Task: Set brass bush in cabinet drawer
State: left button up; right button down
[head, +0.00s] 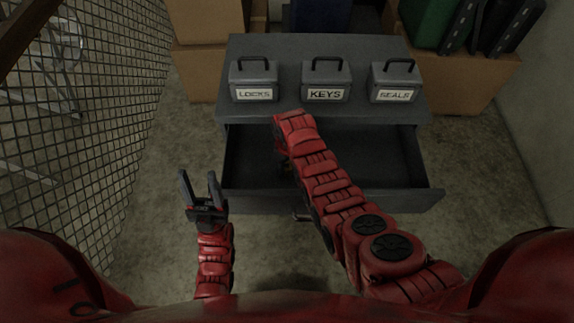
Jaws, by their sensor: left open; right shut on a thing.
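The grey cabinet (318,50) stands ahead with its drawer (385,160) pulled open towards me. The visible right part of the drawer floor is bare. My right arm reaches over the drawer front, and my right gripper (284,165) points down inside the left half of the drawer. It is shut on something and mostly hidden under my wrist. The brass bush cannot be made out clearly; my wrist covers what is between the fingers. My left gripper (198,178) is open and empty, left of the drawer and outside it, with its fingers pointing forward.
Three grey lidded boxes, LOCKS (254,80), KEYS (326,80) and SEALS (393,82), stand on the cabinet top. A wire mesh fence (110,110) runs along the left. Cardboard boxes (205,55) flank the cabinet. The floor at right is clear.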

jog(key=shift+f, duration=0.15)
jog(key=shift+c, duration=1.6)
grip_release()
